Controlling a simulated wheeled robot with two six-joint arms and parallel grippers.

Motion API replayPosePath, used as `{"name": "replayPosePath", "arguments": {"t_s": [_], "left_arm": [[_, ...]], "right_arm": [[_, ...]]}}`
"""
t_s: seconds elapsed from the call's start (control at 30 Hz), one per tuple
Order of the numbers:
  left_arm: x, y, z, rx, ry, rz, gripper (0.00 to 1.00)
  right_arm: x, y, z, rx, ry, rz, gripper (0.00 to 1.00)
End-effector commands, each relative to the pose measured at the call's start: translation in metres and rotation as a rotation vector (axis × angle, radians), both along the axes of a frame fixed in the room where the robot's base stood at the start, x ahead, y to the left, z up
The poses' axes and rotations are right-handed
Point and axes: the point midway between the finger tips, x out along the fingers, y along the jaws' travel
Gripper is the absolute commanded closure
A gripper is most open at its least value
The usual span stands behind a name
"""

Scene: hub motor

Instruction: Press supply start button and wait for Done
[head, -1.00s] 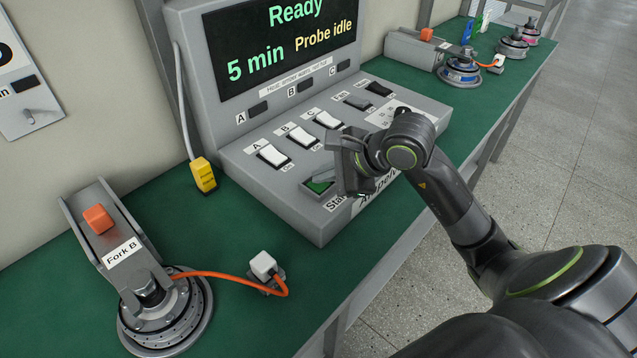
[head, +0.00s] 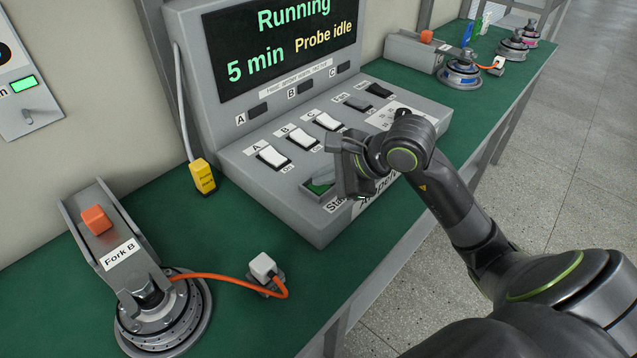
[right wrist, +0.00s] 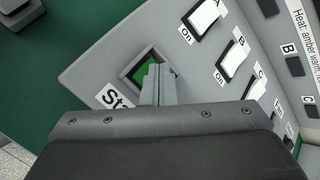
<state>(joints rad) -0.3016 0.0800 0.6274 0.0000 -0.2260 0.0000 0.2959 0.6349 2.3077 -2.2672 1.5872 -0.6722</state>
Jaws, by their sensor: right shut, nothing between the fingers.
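The grey supply console (head: 270,190) stands on the green bench. Its screen (head: 285,45) reads "Running", "5 min" and "Probe idle". The green start button (head: 318,187) sits in a square recess at the console's front edge, partly hidden by my right gripper. My right gripper (head: 345,188) is shut and empty, its fingertips over the button. In the right wrist view the shut fingers (right wrist: 158,78) reach the recess beside the visible green of the button (right wrist: 147,68); whether they touch it I cannot tell. My left gripper is not in view.
White rocker switches A, B and C (head: 273,156) line the console near my gripper. A grey Fork B fixture (head: 120,252) with a hub motor and orange cable stands at left. A wall box (head: 25,100) shows a lit green indicator.

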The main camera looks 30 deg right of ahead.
Motion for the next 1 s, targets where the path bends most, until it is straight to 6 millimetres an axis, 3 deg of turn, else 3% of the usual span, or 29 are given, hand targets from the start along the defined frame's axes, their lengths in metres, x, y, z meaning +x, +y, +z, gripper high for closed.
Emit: {"name": "replayPosePath", "arguments": {"t_s": [0.27, 0.67, 1.0], "left_arm": [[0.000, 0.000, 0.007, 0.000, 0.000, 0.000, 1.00], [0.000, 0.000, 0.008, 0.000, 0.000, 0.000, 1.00], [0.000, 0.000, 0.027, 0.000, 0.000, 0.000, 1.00]], "right_arm": [[0.000, 0.000, 0.015, -0.001, 0.000, 0.001, 1.00], [0.000, 0.000, 0.018, -0.001, 0.000, 0.001, 1.00], [0.000, 0.000, 0.048, -0.002, -0.001, 0.000, 1.00]]}}
